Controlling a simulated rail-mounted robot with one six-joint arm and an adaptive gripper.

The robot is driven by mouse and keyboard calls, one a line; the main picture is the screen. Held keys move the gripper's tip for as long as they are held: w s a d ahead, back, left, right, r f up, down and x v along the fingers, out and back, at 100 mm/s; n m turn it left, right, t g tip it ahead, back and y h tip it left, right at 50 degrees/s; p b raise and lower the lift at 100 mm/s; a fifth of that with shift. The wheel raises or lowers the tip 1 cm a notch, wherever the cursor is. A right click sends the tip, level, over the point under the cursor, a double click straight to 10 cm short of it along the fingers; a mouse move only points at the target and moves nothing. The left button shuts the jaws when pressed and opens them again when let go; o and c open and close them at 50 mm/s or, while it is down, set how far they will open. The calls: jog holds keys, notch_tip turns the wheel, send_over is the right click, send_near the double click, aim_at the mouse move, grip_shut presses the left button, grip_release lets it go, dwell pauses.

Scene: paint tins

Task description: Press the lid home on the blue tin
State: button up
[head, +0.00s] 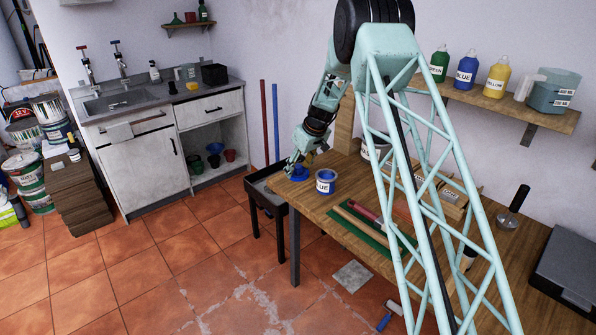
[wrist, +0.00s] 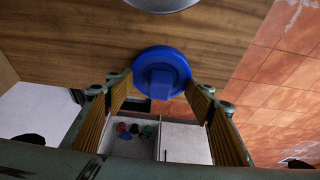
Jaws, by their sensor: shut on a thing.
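The blue tin (head: 326,188), with a white label reading BLUE, stands upright on the wooden workbench. Its top looks open, with blue inside. A round blue lid (head: 301,177) with a raised block is just left of the tin, near the bench's left end. My gripper (head: 297,163) is above the lid, pointing down. In the wrist view my gripper (wrist: 160,88) is shut on the blue lid (wrist: 162,58), with a finger on each side. A grey rounded edge at the top of the wrist view (wrist: 162,4) may be the tin. Whether the lid touches the bench is unclear.
The bench (head: 290,195) ends just left of the lid. A green mat (head: 350,228) with rollers lies right of the tin, and a white tin (head: 374,150) stands behind. A dark tray stand (head: 262,190) is beside the bench. Bottles stand on a wall shelf (head: 490,102).

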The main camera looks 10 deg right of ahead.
aim_at(298, 166)
jog(key=shift+r+p, duration=0.9)
jog(key=shift+r, duration=4.1)
